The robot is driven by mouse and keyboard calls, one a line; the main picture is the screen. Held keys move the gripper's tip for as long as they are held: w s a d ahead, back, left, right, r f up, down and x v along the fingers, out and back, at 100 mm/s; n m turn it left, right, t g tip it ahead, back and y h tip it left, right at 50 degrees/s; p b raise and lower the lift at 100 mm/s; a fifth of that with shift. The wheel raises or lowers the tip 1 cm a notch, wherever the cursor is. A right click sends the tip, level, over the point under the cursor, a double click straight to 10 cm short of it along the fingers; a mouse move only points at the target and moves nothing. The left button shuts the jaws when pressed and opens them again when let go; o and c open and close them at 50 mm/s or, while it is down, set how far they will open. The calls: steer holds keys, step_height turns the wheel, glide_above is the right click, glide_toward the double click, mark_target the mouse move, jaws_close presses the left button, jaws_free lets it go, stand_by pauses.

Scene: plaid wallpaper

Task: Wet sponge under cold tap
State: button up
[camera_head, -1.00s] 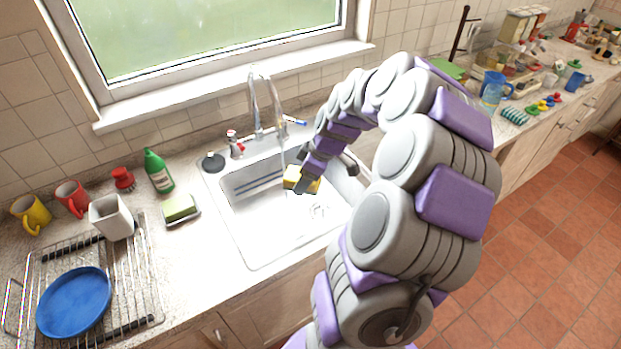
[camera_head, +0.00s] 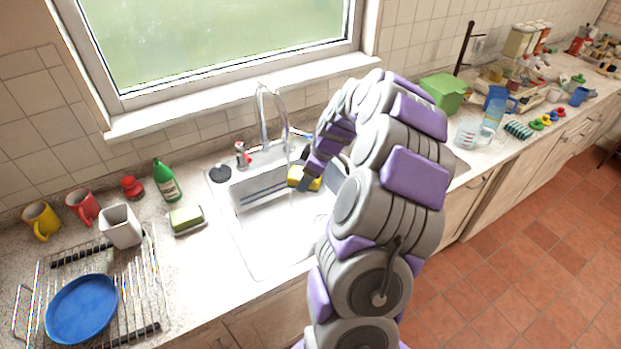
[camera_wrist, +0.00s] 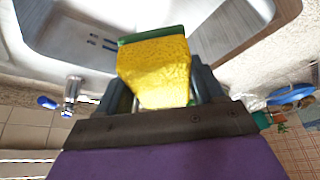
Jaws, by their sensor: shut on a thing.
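A yellow sponge with a green side (camera_head: 304,178) is in my gripper (camera_head: 314,177), held over the sink basin (camera_head: 262,240). In the wrist view the sponge (camera_wrist: 155,72) sits between both fingers of my gripper (camera_wrist: 159,82), which is shut on it. The chrome tap (camera_head: 264,118) stands behind the basin. A thin, pale stream seems to fall from its spout, just left of or at the sponge's left end; I cannot tell whether it touches. A blue tap handle (camera_head: 300,133) is on the right and a red one (camera_head: 243,150) on the left.
A second sponge (camera_head: 186,218) lies on a dish left of the sink. A green bottle (camera_head: 166,180), mugs and a drying rack with a blue plate (camera_head: 82,308) stand farther left. Jugs and a green box (camera_head: 443,92) crowd the right counter.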

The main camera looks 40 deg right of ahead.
steer(key=w, duration=0.1)
steer(key=w+d, duration=0.1)
steer(key=w, duration=0.1)
steer(key=shift+d+f+p, duration=0.25)
steer(key=shift+f+p, duration=0.1)
steer(key=shift+p, duration=0.05)
steer(key=shift+w+d+f+b, duration=0.15)
steer(key=shift+w+d, duration=0.1)
steer(key=shift+w, duration=0.3)
steer(key=shift+w+d+f+b, duration=0.15)
steer(key=shift+w+d, duration=0.15)
steer(key=shift+w, duration=0.25)
steer(key=shift+w+d+f+b, duration=0.15)
steer(key=shift+w+d, duration=0.1)
steer(key=shift+w, duration=0.3)
steer(key=shift+s+a+r+b, duration=0.1)
steer(key=shift+s+a+b, duration=0.4)
steer(key=shift+s, duration=0.7)
steer(key=shift+s+a+f+b, duration=0.1)
steer(key=shift+s+a+b, duration=0.15)
steer(key=shift+s+a, duration=0.7)
steer(key=shift+s+a+r+b, duration=0.1)
steer(key=shift+s+a+b, duration=0.25)
steer(key=shift+s, duration=1.1)
steer(key=shift+d, duration=0.1)
